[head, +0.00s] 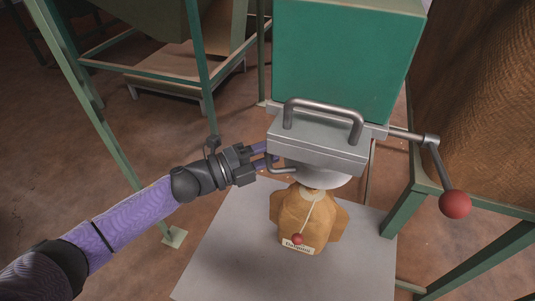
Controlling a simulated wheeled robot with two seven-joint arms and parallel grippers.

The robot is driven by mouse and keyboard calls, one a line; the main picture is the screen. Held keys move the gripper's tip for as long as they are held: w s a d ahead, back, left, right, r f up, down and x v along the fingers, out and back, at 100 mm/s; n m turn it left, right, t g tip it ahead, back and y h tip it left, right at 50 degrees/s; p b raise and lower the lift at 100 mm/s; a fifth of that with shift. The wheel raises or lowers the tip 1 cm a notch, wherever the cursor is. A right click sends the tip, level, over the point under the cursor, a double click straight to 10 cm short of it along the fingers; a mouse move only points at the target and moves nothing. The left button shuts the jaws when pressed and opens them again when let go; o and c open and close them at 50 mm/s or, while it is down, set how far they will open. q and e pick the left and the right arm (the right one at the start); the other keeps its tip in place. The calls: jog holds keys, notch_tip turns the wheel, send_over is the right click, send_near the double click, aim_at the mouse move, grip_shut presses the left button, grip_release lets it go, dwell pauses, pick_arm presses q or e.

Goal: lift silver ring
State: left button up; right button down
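No separate loose silver ring stands out. A thin silver loop (281,169) sticks out at the lower left of the grey metal hopper head (318,147), and a pale round collar (322,180) sits under the head. My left gripper (269,154) comes in from the left, its two purple fingers apart beside the head's left side, close to the loop. Their tips partly meet the head's edge in the picture, so I cannot tell whether they touch it. My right gripper is out of view.
A tan sack (303,217) with a label and a red bead stands under the collar on a grey board (225,250). A thick bar handle (322,113) tops the head. A lever with a red ball (455,204) juts right. Green frames stand around.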

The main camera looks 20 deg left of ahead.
pick_arm(q)
jog(key=shift+f, duration=0.1)
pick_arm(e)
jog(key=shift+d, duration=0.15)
pick_arm(q)
jog(key=shift+s+a, duration=0.15)
jog(key=p+v, duration=0.2)
jog(key=v, duration=0.7)
jog(key=shift+s+a, duration=0.2)
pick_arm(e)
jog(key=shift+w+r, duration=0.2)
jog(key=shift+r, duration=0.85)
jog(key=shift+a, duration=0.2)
